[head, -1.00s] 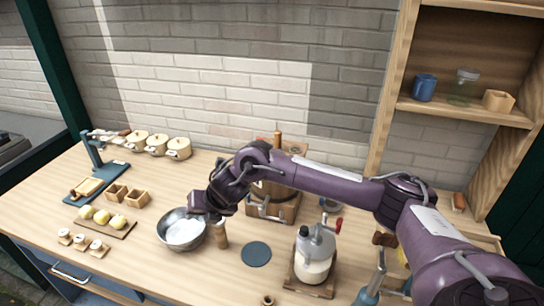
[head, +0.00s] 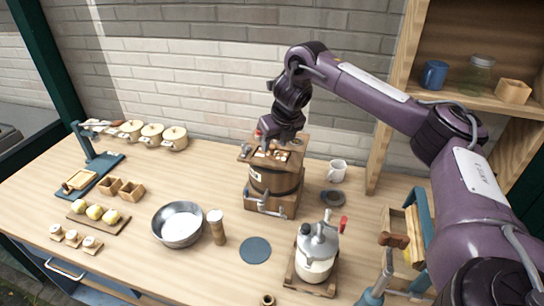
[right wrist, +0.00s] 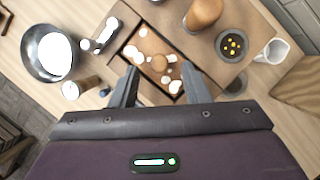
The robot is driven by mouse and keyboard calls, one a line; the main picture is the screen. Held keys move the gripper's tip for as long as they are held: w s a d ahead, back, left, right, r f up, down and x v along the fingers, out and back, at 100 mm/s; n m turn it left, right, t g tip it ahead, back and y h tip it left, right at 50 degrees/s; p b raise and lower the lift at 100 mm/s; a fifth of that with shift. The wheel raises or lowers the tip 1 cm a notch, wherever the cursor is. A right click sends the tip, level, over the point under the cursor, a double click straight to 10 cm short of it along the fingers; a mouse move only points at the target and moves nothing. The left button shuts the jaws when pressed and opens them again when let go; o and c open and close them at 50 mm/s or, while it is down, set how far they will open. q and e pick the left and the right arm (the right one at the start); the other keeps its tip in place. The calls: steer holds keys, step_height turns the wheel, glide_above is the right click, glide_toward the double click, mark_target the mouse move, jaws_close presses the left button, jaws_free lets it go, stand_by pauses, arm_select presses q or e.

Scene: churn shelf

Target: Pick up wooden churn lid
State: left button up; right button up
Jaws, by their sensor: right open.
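The wooden churn (head: 276,190) stands on the table, a dark barrel in a wooden frame with a metal handle in front. Its square wooden top, which I take as the lid (head: 244,156), shows pale glare spots and is partly hidden by my right gripper. My right gripper (head: 277,147) is open and points down over the top. In the wrist view its fingers (right wrist: 158,84) lie either side, just short of the knob. I cannot tell whether they touch the top.
A metal bowl (head: 178,225) and a wooden cylinder (head: 217,228) stand left of the churn. A dark round mat (head: 255,250) lies on the open table.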

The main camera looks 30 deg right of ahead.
mark_target(272, 152)
steer(key=shift+x, duration=1.25)
steer(key=shift+w+r, duration=0.1)
jaws_close()
steer(key=shift+r, duration=0.1)
